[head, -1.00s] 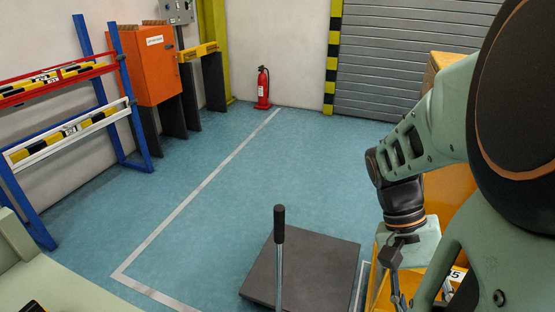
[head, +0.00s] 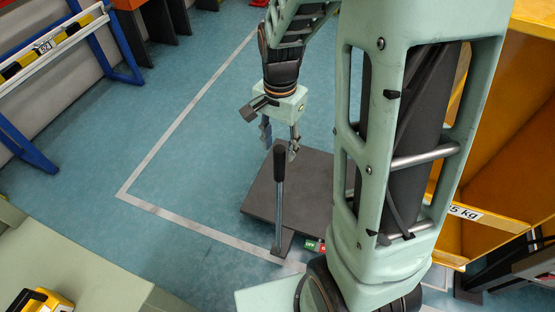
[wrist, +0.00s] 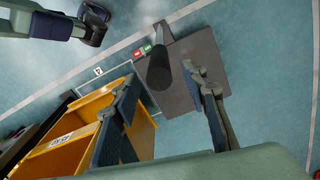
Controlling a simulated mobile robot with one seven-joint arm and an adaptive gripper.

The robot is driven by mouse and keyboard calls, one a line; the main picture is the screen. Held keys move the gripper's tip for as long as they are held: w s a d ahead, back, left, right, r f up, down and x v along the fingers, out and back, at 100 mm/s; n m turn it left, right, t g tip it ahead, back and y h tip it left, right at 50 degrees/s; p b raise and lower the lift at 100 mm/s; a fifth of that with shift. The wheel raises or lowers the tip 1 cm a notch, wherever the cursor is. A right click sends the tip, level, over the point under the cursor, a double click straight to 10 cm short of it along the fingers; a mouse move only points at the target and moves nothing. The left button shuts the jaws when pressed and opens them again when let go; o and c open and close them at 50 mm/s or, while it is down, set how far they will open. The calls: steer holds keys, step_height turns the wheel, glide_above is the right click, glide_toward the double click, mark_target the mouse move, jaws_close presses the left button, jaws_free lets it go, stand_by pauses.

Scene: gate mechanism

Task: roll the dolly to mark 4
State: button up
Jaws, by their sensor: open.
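The dolly (head: 318,185) is a dark grey flat platform on the blue floor. Its upright handle (head: 279,185) has a black grip and a metal post. The dolly also shows in the wrist view (wrist: 203,65), with the black grip (wrist: 160,72) pointing toward the camera. My gripper (head: 279,148) is open at the top of the handle. In the wrist view its fingers are spread, with the grip appearing between the tips; contact is not visible.
A yellow bin (head: 485,225) with a kg label stands right of the dolly. A small green and red piece (head: 315,245) is near the handle's foot. A blue rack (head: 28,148) stands at the left. Floor left of the dolly is clear, crossed by a white line (head: 190,222).

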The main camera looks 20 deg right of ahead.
mark_target(280, 169)
step_height(280, 169, down, 10)
steer(key=shift+b, duration=0.35)
steer(key=shift+c, duration=0.4)
jaws_close()
